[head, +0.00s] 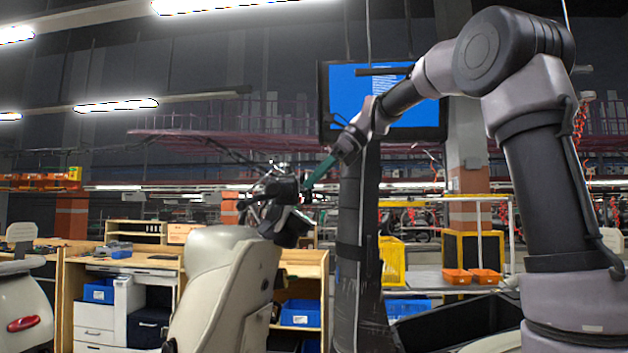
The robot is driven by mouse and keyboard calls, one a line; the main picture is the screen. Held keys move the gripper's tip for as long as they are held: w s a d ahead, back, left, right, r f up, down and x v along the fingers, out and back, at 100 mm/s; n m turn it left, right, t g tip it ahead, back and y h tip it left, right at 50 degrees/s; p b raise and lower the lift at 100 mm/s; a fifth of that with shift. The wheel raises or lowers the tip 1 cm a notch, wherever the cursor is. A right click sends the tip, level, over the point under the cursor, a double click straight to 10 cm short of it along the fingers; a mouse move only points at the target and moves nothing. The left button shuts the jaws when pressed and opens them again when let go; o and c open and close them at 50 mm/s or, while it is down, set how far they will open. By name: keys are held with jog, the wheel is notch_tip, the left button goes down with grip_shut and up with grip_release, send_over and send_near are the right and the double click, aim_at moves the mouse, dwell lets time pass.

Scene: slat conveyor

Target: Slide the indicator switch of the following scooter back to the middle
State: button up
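A cream scooter (222,285) stands left of centre, its lower part cut off by the picture's bottom edge. Its dark handlebar cluster (285,222) is at the top. The indicator switch is too small and dark to make out, so its position does not show. My arm reaches in from the right and slopes down to the handlebar. My gripper (304,190), below a teal section, is at the upper right of the cluster. I cannot tell whether it touches the cluster. Its fingers blend into the dark parts, so their opening does not show.
Part of another cream scooter (25,300) with a red tail light is at the left edge. Behind stand a wooden workbench (110,262) with drawers and blue bins. A blue screen (350,95) hangs behind my forearm. A cart with orange trays (472,276) is at right.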

grip_shut()
dwell(1.2)
